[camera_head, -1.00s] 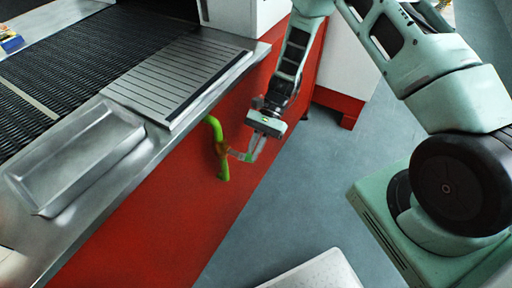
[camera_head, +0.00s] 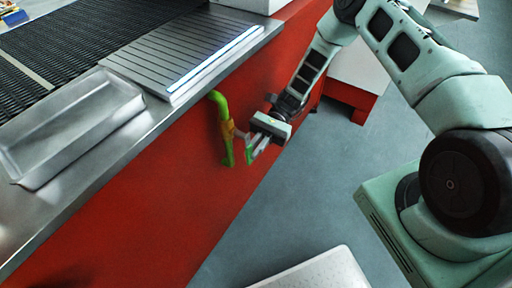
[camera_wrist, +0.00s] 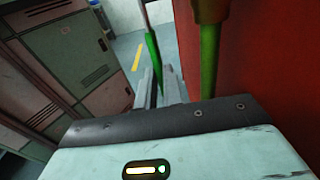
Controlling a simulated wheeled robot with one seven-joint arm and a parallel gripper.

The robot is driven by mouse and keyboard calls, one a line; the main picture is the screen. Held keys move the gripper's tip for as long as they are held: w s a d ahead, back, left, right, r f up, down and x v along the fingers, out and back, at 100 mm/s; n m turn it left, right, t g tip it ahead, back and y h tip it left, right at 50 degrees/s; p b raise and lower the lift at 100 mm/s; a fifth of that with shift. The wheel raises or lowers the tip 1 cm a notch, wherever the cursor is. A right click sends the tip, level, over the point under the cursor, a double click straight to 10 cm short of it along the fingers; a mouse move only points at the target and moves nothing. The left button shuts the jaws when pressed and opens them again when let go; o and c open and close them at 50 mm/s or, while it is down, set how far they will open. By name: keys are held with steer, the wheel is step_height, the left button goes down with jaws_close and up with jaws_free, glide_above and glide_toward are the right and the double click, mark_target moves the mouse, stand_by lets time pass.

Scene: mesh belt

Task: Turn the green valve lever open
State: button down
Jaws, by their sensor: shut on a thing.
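A green pipe (camera_head: 220,104) with a brass-coloured valve body (camera_head: 228,133) runs down the red side of the belt frame. The thin green valve lever (camera_head: 249,156) hangs roughly alongside the pipe, slightly to its right. My gripper (camera_head: 254,146) reaches in from the upper right and is shut on the lever. In the wrist view the lever (camera_wrist: 152,55) runs down to the grey fingers (camera_wrist: 160,85), which partly hide its lower part. The green pipe (camera_wrist: 209,62) and brass body (camera_wrist: 210,9) stand just right of the fingers.
The red side panel (camera_head: 150,200) lies close behind the valve. Above it are a metal tray (camera_head: 70,125), a ribbed plate (camera_head: 185,52) and the black mesh belt (camera_head: 90,40). A white-topped block (camera_head: 318,272) stands at the bottom. The grey floor (camera_head: 310,190) is clear.

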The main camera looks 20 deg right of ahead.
stand_by(0.3)
steer(key=c, duration=1.5)
jaws_free()
steer(key=b+v, duration=0.2)
steer(key=v, duration=1.5)
steer(key=shift+w+d+b, duration=0.1)
steer(key=shift+d+b, duration=0.1)
steer(key=shift+b, duration=0.1)
